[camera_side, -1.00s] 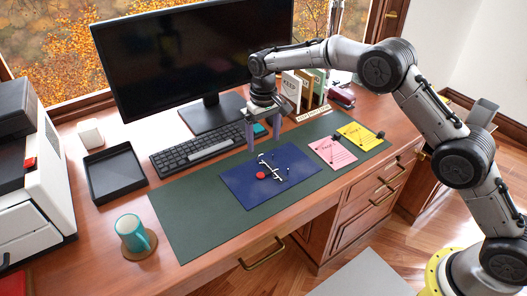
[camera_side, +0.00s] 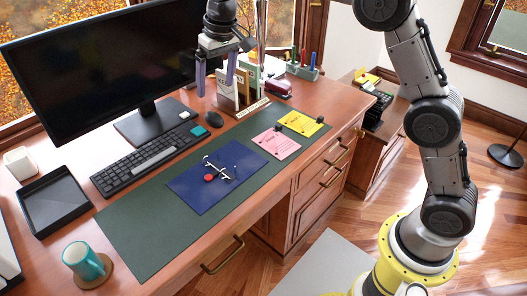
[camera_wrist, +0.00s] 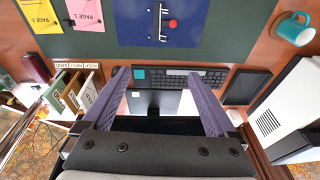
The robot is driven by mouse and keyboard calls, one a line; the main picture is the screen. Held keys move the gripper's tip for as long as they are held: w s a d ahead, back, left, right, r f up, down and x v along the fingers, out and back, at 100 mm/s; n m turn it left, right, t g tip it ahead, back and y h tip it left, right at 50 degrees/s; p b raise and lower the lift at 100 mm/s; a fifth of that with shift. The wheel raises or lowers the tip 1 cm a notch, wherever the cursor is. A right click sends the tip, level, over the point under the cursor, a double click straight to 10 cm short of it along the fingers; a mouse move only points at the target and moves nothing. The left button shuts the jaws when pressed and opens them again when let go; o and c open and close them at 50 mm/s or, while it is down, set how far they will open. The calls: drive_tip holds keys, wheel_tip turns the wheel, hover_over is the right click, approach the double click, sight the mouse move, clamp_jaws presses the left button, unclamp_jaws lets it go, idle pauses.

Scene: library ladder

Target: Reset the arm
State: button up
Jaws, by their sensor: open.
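My gripper (camera_side: 215,84) is raised above the desk (camera_side: 345,98), pointing down with its two purple fingers apart. Nothing is between them. In the side view it appears over the back of the desk, in front of the monitor's (camera_side: 85,75) right end and beside the upright folders (camera_side: 243,88). In the wrist view the fingers (camera_wrist: 158,75) are spread wide, with the keyboard (camera_wrist: 197,76) beyond their tips. A blue binder (camera_side: 188,190) with a metal ring mechanism (camera_side: 219,169) and a red disc (camera_side: 208,178) lies on the green mat (camera_side: 130,232), clear of the gripper.
A pink page (camera_side: 276,144) and yellow page (camera_side: 304,123) lie right of the binder. A black tray (camera_side: 50,205) and teal mug (camera_side: 84,260) stand at the left. A stapler (camera_side: 278,88) and pen holder (camera_side: 302,72) stand at the back right. The mat's front is clear.

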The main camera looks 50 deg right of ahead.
drive_tip(key=s+d+r+t, duration=0.1)
drive_tip(key=s+d+r, duration=0.1)
drive_tip(key=s+r, duration=0.35)
drive_tip(key=s+d+r+t, duration=0.1)
drive_tip(key=s+d+r, duration=0.1)
drive_tip(key=s, duration=0.7)
drive_tip(key=s+d+r+t, duration=0.1)
drive_tip(key=s+d+r, duration=0.1)
drive_tip(key=s+r, duration=0.35)
drive_tip(key=s+d+f, duration=0.1)
drive_tip(key=s+f, duration=1.2)
drive_tip(key=s, duration=0.4)
drive_tip(key=shift+s+d+f+n, duration=0.25)
drive_tip(key=shift+s+f+n, duration=0.05)
